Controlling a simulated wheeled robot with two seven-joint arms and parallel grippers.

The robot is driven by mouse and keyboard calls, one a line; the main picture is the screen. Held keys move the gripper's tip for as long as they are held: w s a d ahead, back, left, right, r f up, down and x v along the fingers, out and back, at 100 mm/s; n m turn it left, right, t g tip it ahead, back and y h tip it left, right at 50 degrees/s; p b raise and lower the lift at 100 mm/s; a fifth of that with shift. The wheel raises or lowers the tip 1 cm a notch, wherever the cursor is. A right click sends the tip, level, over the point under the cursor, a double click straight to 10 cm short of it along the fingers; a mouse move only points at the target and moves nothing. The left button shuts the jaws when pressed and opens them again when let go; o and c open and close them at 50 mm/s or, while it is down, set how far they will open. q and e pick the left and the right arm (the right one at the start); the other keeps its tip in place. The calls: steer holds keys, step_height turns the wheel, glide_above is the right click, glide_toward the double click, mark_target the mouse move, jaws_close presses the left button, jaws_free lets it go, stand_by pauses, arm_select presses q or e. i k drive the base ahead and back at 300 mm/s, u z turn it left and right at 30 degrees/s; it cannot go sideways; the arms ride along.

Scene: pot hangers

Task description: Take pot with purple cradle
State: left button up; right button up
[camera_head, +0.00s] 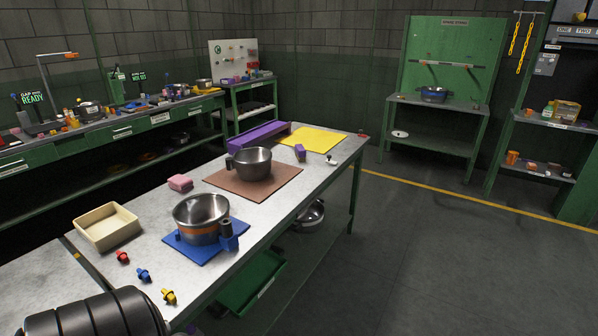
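A dark grey metal pot (250,164) stands upright on a brown mat (282,184) in the middle of the near table. A long purple piece (258,137), perhaps the cradle, lies behind this pot, and I cannot tell whether they touch. A small purple block (300,152) stands to the right of the pot. A second, shiny pot (200,217) with an orange band and a blue handle piece sits on a blue mat (207,246) nearer to me. Neither of my grippers shows; a dark ribbed part at the bottom left seems to be my arm.
A cream tray (107,227), a pink block (180,183) and small red, blue and yellow pegs are on the near table's left. A yellow mat (313,139) lies at its far end. A green workstation (433,100) holds another pot. The floor (440,260) on the right is clear.

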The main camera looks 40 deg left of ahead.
mark_target(250, 165)
steer(key=z, duration=0.05)
steer(key=i, duration=2)
steer(key=u, duration=1.45)
steer(key=i, duration=0.75)
steer(key=u, duration=0.75)
